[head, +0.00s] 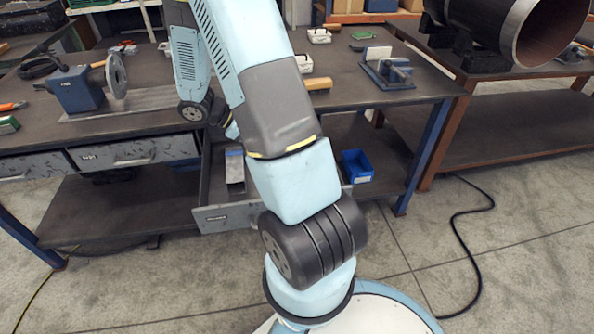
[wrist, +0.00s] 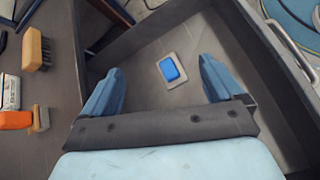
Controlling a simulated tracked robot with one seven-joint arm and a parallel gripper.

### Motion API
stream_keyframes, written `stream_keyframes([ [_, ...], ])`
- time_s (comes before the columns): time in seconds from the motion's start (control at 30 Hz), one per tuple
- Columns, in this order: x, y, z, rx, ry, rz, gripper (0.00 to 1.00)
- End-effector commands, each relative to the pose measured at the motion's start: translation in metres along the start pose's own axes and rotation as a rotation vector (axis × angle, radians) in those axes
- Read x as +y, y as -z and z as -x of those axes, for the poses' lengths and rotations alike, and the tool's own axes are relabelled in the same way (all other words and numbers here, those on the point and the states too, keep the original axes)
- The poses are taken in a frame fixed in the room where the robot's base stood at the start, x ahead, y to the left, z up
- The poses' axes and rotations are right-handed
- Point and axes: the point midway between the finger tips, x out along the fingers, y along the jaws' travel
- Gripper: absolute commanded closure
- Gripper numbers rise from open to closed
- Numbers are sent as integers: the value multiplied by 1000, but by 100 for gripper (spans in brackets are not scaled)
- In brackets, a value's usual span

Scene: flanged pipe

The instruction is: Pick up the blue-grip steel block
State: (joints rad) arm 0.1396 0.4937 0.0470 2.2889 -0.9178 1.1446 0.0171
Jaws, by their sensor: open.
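The steel block (wrist: 174,80) lies in an open drawer in the wrist view, a pale metal plate with a bright blue grip (wrist: 168,68) on top. My gripper (wrist: 160,66) is open, with one blue finger on each side of the block in the picture and nothing between them. The fingers look to be above the block, but I cannot tell how far. In the head view the open drawer (head: 222,218) is partly behind my arm.
The drawer walls and handle (wrist: 290,45) stand close on the right. A brush (wrist: 38,48) and an orange item (wrist: 15,120) lie on the bench at left. A blue bin (head: 356,165) stands right of the drawer. A vise-like tool (head: 75,90) is on the bench.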

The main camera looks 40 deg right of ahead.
Motion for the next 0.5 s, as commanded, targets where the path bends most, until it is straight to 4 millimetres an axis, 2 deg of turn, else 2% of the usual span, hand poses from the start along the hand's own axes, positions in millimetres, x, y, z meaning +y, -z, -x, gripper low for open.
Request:
stream_keyframes([
  [0.03,0,10,-12,-29,-7,38,6],
  [0.3,-2,58,-72,-152,-65,227,6],
  [0.5,-8,84,-107,-208,-98,338,6],
])
